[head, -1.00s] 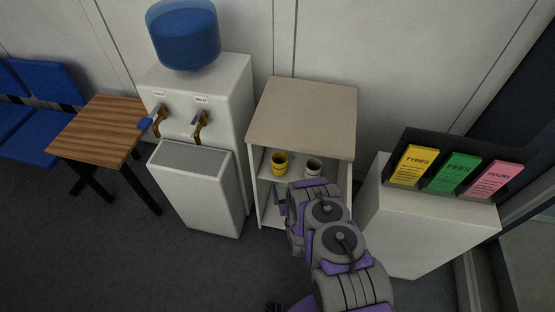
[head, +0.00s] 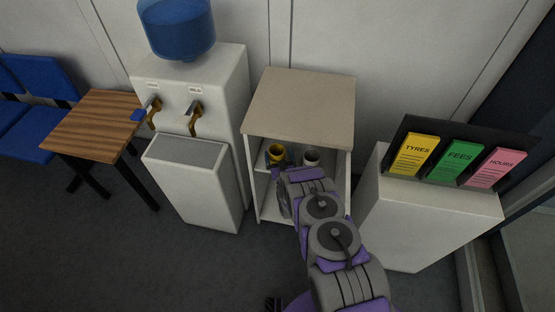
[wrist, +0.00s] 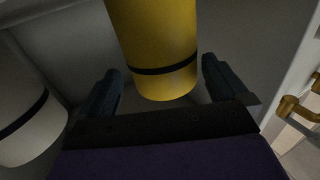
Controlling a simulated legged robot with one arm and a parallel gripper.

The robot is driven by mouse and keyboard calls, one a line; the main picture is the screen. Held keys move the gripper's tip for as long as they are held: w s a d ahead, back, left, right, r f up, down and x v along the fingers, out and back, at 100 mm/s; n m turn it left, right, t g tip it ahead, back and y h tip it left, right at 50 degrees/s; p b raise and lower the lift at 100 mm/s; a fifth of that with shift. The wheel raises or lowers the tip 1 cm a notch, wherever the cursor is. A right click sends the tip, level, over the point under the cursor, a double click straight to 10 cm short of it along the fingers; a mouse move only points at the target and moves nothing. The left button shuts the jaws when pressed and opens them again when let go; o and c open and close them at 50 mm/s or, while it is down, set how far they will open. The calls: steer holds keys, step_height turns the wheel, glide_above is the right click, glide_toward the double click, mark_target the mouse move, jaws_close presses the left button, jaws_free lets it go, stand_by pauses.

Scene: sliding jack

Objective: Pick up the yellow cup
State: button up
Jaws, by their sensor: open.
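The yellow cup (head: 276,152) stands on the upper shelf inside the small open cabinet (head: 301,105). In the wrist view the yellow cup (wrist: 158,50) has a dark band near its lower end and fills the top middle. My gripper (wrist: 165,85) is open, with one dark finger to the left and one to the right of the cup's lower part. A gap shows on each side, so the fingers do not appear to press on it. In the head view my gripper (head: 278,166) is just in front of the cup, partly hidden by my arm.
A white cup (head: 311,157) stands right of the yellow one; it shows at the left in the wrist view (wrist: 28,115). The cabinet's side walls and top enclose the shelf. A water dispenser (head: 192,120) stands left, and a white stand with leaflets (head: 425,215) right.

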mark_target(275, 146)
steer(key=w, duration=0.1)
steer(key=w+a+b, duration=0.1)
steer(key=w, duration=0.2)
steer(key=shift+a, duration=0.3)
steer(key=shift+d, duration=0.15)
steer(key=shift+c, duration=0.2)
steer(key=shift+c, duration=0.7)
steer(key=c, duration=0.8)
